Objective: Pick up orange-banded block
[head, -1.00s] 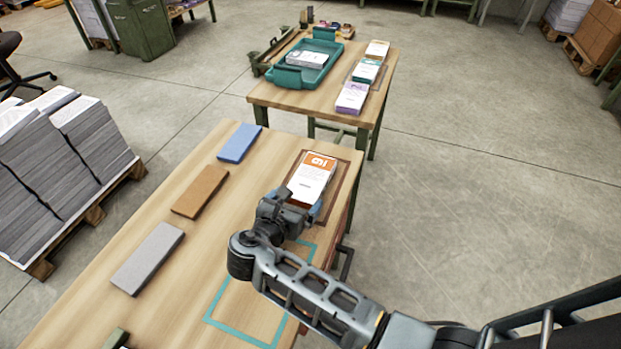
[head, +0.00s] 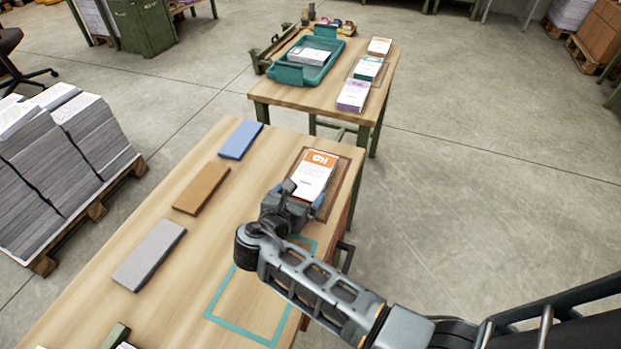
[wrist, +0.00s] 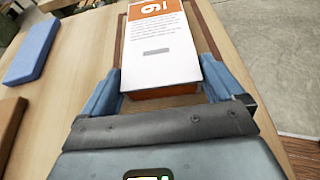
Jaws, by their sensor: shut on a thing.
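The orange-banded block (head: 314,174) is a white block with an orange band and white marking at its far end.
Blue (head: 240,140), brown (head: 201,188) and grey (head: 149,254) slabs lie on the table's left side. A teal outline (head: 213,301) marks the table near my arm. A farther table holds a teal tray (head: 318,72) and several blocks. Stacked paper (head: 80,140) stands left.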

